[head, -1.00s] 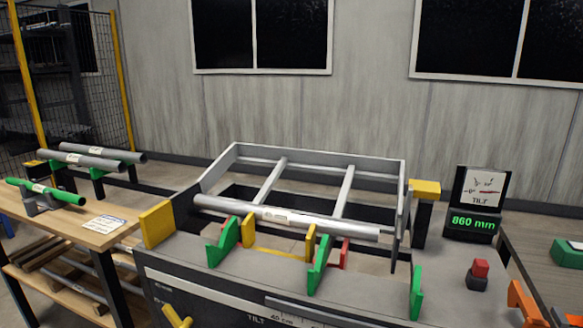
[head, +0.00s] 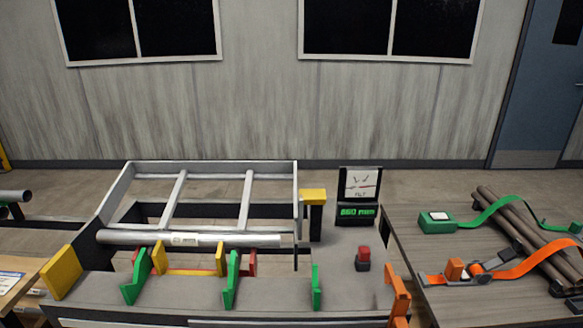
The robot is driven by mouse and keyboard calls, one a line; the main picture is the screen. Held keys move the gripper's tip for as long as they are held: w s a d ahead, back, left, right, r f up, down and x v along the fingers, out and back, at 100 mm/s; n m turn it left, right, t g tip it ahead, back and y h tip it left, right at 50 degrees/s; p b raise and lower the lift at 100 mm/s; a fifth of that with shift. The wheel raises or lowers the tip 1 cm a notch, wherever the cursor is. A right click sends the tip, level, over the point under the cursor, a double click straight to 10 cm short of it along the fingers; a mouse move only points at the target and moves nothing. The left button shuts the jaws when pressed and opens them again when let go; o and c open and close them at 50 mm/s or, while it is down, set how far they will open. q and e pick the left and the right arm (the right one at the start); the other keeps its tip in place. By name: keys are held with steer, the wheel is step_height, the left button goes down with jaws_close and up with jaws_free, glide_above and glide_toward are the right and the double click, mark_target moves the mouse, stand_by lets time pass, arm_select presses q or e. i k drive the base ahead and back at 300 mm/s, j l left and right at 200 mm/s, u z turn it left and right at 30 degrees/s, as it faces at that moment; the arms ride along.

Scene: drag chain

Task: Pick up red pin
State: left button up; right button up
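A small red block on a dark base (head: 363,257) stands upright on the right part of the grey workbench (head: 335,280). It is the only separate red piece standing there, but I cannot tell for sure that it is the red pin. Other red parts (head: 251,263) show behind the green brackets in the fixture, partly hidden. Neither of my grippers is in view.
The right table (head: 410,245) holds green and orange straps and brown tubes.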

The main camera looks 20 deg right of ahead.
mark_target(363, 253)
steer(key=i+l, duration=0.15)
steer(key=l, duration=0.2)
steer(key=i+l+z, duration=0.1)
steer(key=l, duration=0.3)
steer(key=i+l, duration=0.4)
steer(key=l, duration=0.3)
steer(key=z, duration=0.05)
